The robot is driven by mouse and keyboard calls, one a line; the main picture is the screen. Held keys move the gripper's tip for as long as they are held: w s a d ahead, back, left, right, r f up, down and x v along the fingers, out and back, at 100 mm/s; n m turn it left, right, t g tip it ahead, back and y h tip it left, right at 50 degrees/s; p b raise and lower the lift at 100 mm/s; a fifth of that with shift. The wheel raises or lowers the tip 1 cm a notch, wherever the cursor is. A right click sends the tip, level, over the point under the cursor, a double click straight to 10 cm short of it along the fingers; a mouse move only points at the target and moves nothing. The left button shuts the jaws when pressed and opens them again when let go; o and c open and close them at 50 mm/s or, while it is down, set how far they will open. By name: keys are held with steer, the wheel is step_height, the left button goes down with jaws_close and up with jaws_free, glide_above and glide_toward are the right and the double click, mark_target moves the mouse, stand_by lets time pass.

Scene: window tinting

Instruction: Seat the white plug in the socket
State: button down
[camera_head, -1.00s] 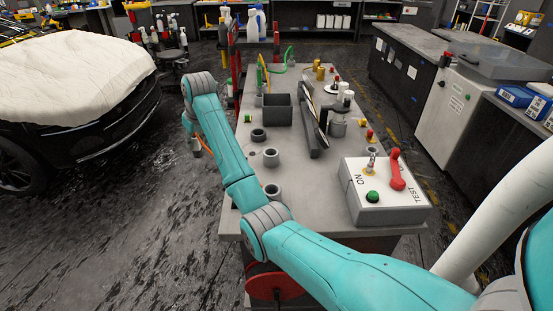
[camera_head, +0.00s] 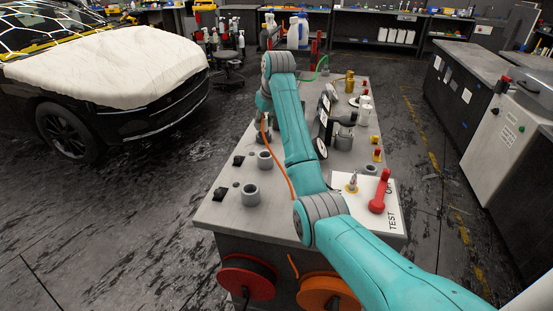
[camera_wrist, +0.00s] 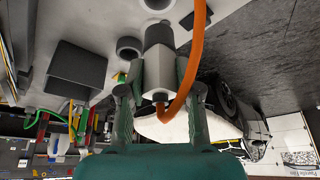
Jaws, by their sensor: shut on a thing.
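In the wrist view my gripper (camera_wrist: 159,78) is shut on the plug (camera_wrist: 158,66), a pale body with a dark grey front end pointing away from me. An orange cable (camera_wrist: 196,50) leaves its back end and curves up past the right finger. In the head view my gripper is mostly hidden behind my arm, over the table's left side; the orange cable (camera_head: 279,160) trails beside the arm. Grey ring-shaped holders (camera_head: 250,196) and (camera_head: 264,160) stand on the table; rings (camera_wrist: 128,48) also show beyond the plug. I cannot tell which is the socket.
A dark square bin (camera_wrist: 76,72) is left in the wrist view. Cable reels (camera_head: 247,278) hang under the front edge. A covered car (camera_head: 110,70) stands left.

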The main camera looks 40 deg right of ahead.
mark_target(265, 138)
step_height(265, 138, down, 7)
steer(key=shift+d+r, duration=0.1)
steer(key=shift+r, duration=0.1)
steer(key=shift+s+f, duration=0.15)
steer(key=shift+f, duration=1.7)
steer(key=c, duration=0.8)
jaws_free()
steer(key=shift+f, duration=0.1)
steer(key=shift+r, duration=0.25)
steer(key=shift+r, duration=0.15)
